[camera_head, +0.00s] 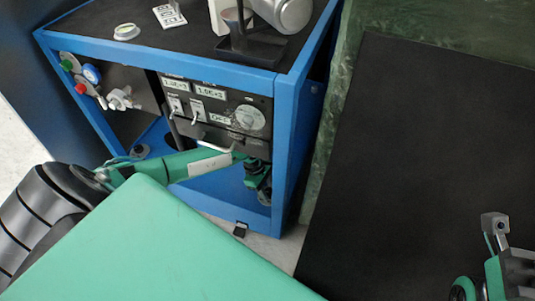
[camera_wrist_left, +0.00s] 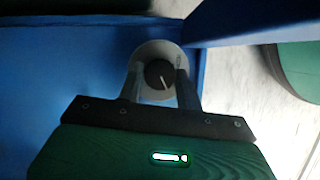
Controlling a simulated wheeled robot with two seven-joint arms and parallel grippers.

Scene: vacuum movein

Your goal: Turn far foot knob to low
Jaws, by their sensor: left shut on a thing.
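In the left wrist view the foot knob (camera_wrist_left: 159,75) is a dark round disc with a pale pointer line, set in a light grey round housing (camera_wrist_left: 150,50). The pointer is tilted, running toward the lower right. My left gripper (camera_wrist_left: 157,68) has one finger on each side of the knob and is shut on it. In the head view my left gripper (camera_head: 262,188) is low at the front right corner of the blue cart (camera_head: 285,140), and it hides the knob there.
A black panel (camera_head: 230,110) with switches and a round dial (camera_head: 250,117) sits above my left gripper. Gauges and valves (camera_head: 90,74) are at the cart's left. A large dark surface (camera_head: 400,150) lies to the right.

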